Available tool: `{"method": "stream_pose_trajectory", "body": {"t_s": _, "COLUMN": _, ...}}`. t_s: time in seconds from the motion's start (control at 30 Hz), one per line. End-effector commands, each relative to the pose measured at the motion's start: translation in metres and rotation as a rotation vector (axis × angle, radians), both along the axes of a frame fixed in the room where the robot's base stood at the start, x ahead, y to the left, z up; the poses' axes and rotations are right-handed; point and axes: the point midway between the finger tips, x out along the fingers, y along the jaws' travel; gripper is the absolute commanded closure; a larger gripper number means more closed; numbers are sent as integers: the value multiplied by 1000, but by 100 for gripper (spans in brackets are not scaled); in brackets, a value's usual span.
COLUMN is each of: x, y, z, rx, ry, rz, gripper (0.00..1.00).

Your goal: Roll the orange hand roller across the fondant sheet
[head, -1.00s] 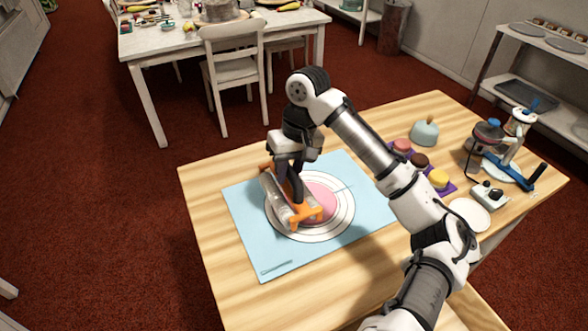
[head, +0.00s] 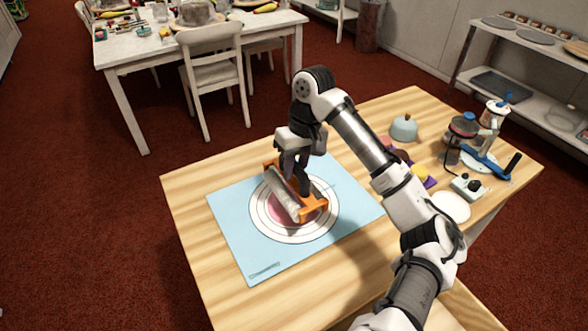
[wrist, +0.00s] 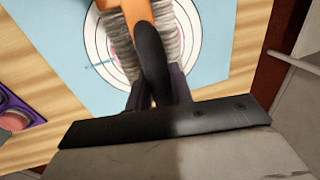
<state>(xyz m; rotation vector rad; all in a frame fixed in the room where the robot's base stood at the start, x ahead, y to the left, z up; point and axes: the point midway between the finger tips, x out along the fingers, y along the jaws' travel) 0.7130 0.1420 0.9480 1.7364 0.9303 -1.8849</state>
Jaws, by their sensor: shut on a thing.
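The orange hand roller (head: 313,208) has an orange frame and a pale grey cylinder. My gripper (head: 297,175) is shut on it from above. The pink fondant sheet (head: 277,211) lies on a white ringed disc (head: 262,222) on a light blue mat. The roller is over the sheet and hides much of it; pink shows at the cylinder's left, lower side. I cannot tell whether the cylinder touches the sheet. In the wrist view, the roller's grey cylinder (wrist: 118,35) shows beyond my dark fingers, partly hidden by a black part.
The blue mat (head: 230,225) lies on a wooden table (head: 190,200). At the right are a purple tray with small cakes (head: 420,172), a blue-grey dome (head: 403,128), a white plate (head: 450,207) and a stand mixer-like device (head: 490,140). The table's left side is clear.

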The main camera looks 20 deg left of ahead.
Motion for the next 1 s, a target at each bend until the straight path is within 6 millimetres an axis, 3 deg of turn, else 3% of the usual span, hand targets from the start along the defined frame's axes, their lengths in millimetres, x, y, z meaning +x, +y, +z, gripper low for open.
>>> {"method": "stream_pose_trajectory", "body": {"t_s": 0.43, "x": 0, "y": 0, "z": 0, "rx": 1, "ry": -1, "rz": 0, "gripper": 100}}
{"method": "stream_pose_trajectory", "body": {"t_s": 1.0, "x": 0, "y": 0, "z": -17, "rx": 1, "ry": -1, "rz": 0, "gripper": 100}}
